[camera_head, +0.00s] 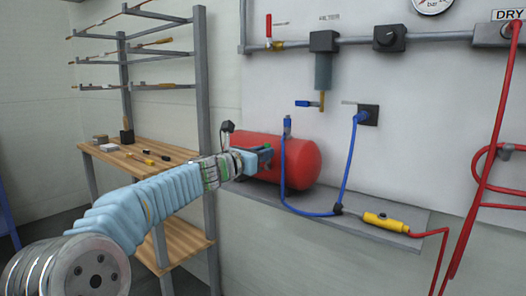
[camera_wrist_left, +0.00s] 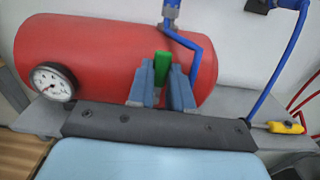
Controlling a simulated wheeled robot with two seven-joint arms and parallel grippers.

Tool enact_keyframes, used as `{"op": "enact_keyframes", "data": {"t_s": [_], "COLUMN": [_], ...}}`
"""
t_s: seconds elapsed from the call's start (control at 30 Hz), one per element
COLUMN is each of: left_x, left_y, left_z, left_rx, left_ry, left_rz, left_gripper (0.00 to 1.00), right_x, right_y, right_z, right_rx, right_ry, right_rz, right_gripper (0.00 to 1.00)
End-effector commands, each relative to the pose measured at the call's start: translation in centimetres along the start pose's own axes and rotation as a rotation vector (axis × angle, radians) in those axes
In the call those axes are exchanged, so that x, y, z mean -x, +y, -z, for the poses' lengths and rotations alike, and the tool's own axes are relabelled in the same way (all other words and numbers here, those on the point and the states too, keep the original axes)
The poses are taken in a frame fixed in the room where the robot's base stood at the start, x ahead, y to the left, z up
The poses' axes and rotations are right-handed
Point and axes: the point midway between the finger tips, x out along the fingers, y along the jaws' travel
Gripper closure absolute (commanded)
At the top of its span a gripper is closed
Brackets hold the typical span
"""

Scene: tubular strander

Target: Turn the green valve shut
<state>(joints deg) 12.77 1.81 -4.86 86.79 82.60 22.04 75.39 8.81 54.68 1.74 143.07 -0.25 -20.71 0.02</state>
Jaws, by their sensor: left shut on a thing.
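The green valve (camera_wrist_left: 162,68) has a green handle that shows in the left wrist view, between the two blue-grey fingers of my left gripper (camera_wrist_left: 161,88). The gripper is shut on this handle, in front of the red tank (camera_wrist_left: 90,55). In the head view my left gripper (camera_head: 264,154) reaches the front of the red tank (camera_head: 300,162), and only a small green bit shows at its tip. The valve's body is hidden behind the fingers. My right gripper is in neither view.
A blue hose (camera_head: 284,175) hangs close to the right of my left gripper. A yellow fitting (camera_head: 385,222) lies on the grey ledge (camera_head: 345,222). A pressure gauge (camera_wrist_left: 53,81) sits at the tank's left end. A wooden shelf (camera_head: 185,240) stands to the left.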

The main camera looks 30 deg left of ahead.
Motion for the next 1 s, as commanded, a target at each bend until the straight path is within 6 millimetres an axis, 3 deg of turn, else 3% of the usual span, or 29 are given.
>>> {"op": "enact_keyframes", "data": {"t_s": [0.63, 0.67, 0.8, 1.0], "left_x": [-0.03, -0.03, -0.02, -0.01], "left_y": [0.03, 0.03, 0.04, 0.03], "left_z": [0.23, 0.23, 0.18, 0.09], "left_rx": [0.056, 0.056, 0.055, 0.053], "left_ry": [0.003, 0.003, 0.003, 0.001], "left_rz": [0.000, 0.000, 0.000, 0.000], "left_gripper": [1.00, 0.79, 0.57, 0.54], "right_x": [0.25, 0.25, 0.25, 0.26], "right_y": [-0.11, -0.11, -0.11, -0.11], "right_z": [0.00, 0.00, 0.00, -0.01], "right_rx": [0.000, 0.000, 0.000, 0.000], "right_ry": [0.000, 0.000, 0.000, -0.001], "right_rz": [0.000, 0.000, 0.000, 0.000], "right_gripper": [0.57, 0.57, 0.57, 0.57]}}
